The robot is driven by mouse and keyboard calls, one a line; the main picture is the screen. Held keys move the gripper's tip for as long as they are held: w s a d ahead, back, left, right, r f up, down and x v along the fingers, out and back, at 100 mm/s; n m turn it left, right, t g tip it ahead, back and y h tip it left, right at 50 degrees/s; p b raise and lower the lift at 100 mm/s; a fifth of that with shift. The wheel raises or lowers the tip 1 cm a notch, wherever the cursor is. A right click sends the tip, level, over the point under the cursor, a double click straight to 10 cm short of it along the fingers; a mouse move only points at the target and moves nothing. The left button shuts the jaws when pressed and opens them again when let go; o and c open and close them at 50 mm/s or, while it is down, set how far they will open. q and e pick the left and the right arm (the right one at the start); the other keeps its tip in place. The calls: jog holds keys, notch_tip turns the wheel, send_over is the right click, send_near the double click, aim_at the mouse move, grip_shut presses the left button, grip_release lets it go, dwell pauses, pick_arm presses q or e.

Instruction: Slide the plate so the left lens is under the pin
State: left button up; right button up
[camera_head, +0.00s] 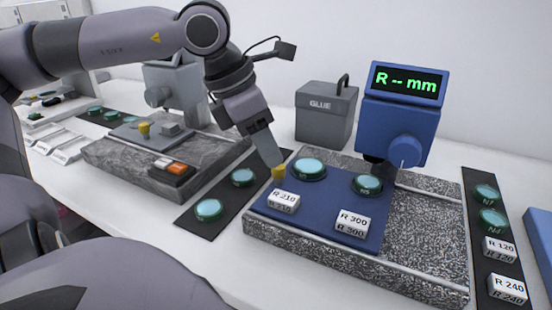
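The blue plate (318,228) lies on a speckled stone base (425,225). It carries a left lens (309,168), a right lens (367,184), a yellow knob (278,174) at its left edge, and R 210 and R 300 labels. The blue gauge head (398,125) stands behind the plate and its screen reads "R -- mm". Its dark lower end is just above and behind the right lens; the pin's tip is not clear. My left gripper (270,158) points down at the yellow knob, its tip at or touching the knob's top. The fingers overlap, so their gap is hidden.
A dark strip (205,227) with two lenses lies left of the base; another (480,232) with lenses and labels lies right. A grey GLUE box (325,113) stands behind. A second grey instrument (178,93) on a stone base (120,165) stands at the left.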

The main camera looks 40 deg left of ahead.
pick_arm(q)
jog(key=x, duration=0.2)
jog(key=shift+w+d+f, duration=0.1)
jog(key=shift+w+f, duration=0.05)
jog(key=shift+f, duration=0.25)
jog(key=shift+w+f, duration=0.15)
jog(key=shift+f, duration=0.15)
pick_arm(e)
jog(key=shift+w, duration=0.25)
pick_arm(q)
grip_shut()
jog(key=shift+d, duration=0.1)
pick_arm(e)
jog(key=shift+w, duration=0.1)
